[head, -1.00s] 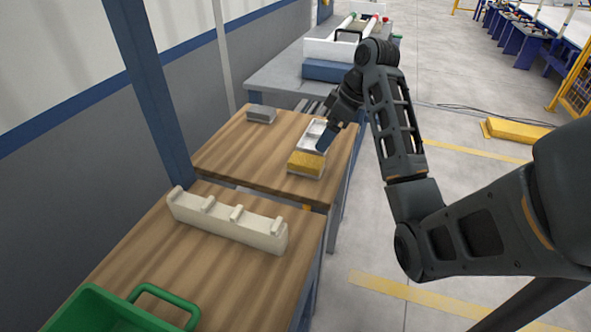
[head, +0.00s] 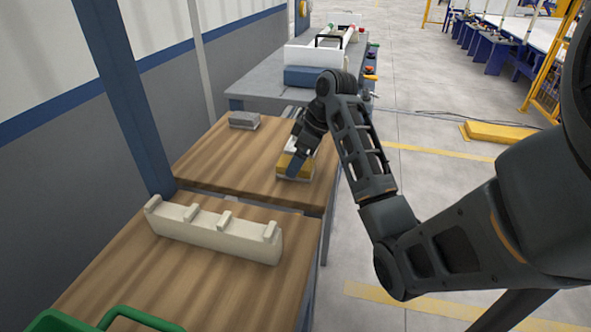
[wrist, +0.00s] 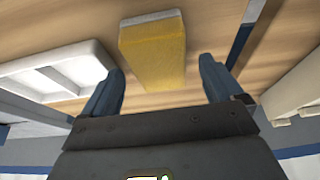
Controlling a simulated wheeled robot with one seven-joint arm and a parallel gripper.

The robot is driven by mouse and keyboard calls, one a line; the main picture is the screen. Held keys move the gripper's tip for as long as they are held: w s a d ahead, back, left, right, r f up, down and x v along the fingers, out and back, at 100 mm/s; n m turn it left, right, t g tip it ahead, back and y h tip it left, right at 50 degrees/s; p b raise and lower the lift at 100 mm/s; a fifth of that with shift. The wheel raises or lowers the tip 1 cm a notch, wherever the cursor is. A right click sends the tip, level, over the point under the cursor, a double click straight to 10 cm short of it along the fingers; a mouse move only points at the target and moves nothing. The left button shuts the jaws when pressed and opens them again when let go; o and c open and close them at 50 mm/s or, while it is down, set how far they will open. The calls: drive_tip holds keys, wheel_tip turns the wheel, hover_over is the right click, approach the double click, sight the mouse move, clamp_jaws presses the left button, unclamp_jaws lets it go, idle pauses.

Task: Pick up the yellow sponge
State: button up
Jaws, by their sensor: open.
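The yellow sponge (wrist: 153,55) is a block with a pale end face, lying on the wooden table in the wrist view. In the head view the yellow sponge (head: 284,161) shows only partly, behind my gripper (head: 293,167). In the wrist view my gripper (wrist: 163,85) is open, with blue fingers on either side of the sponge's near end. Nothing is held. I cannot tell whether a finger touches it.
A white compartment tray (wrist: 60,72) lies left of the sponge in the wrist view. A cream notched rack (head: 215,232) and a green bin (head: 125,318) stand on the nearer table.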

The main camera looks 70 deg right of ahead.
drive_tip(key=shift+x, duration=1.15)
drive_tip(key=shift+f, duration=0.15)
drive_tip(key=shift+c, duration=0.2)
drive_tip(key=c, duration=1)
drive_tip(key=shift+r, duration=0.5)
wheel_tip(320, 180, up, 4)
drive_tip(key=shift+f, duration=0.1)
drive_tip(key=s+d+r+p, duration=0.3)
drive_tip(key=s+r+p, duration=0.3)
drive_tip(key=s, duration=0.5)
drive_tip(key=shift+d+r+p, duration=0.2)
drive_tip(key=shift+r+p, duration=0.1)
drive_tip(key=shift+p, duration=0.95)
